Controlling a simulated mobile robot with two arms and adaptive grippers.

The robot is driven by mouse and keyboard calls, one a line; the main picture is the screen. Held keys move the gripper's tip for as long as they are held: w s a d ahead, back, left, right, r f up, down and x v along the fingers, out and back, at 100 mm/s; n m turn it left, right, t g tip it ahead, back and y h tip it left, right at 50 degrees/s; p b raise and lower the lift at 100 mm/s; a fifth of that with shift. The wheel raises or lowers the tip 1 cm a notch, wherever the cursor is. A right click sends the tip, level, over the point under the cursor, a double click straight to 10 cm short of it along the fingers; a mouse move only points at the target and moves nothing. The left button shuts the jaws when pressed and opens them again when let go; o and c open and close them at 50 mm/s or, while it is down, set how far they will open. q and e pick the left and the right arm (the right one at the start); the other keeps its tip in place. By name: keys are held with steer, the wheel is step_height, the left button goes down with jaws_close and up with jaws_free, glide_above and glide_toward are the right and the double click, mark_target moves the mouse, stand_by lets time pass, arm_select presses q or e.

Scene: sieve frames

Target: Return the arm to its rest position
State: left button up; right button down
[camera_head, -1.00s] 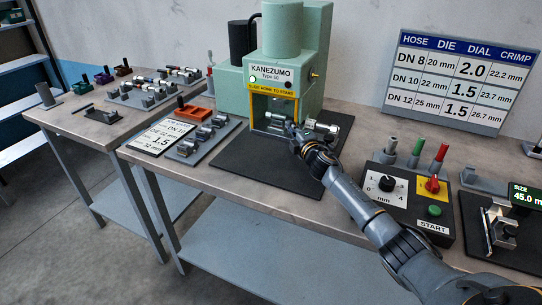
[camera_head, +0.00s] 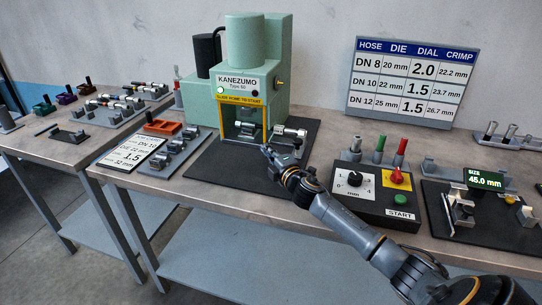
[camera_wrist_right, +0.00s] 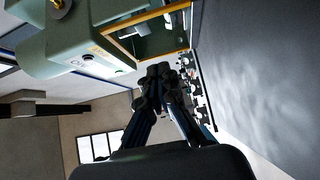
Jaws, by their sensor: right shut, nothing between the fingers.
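My right gripper (camera_head: 266,151) is shut and empty in the head view, low in front of the press over the dark mat (camera_head: 222,163). My right arm comes in from the lower right. In the right wrist view the closed fingers (camera_wrist_right: 160,72) meet in front of the press (camera_wrist_right: 88,45). A silver hose fitting (camera_head: 288,131) lies at the opening of the green press (camera_head: 241,64), just behind my gripper and apparently apart from it. My left gripper is not in view.
A control box (camera_head: 371,195) with a dial and a green START button stands right of the arm. Right of it is a gauge stand (camera_head: 461,208) reading 45.0 mm. Die racks (camera_head: 183,153) and an order card (camera_head: 131,151) lie left of the press.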

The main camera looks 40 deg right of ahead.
steer(key=shift+s+a, duration=0.1)
steer(key=shift+s, duration=0.6)
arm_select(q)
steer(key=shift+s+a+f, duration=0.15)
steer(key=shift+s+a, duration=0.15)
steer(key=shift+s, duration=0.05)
arm_select(e)
steer(key=shift+s+f, duration=0.1)
steer(key=shift+s, duration=0.35)
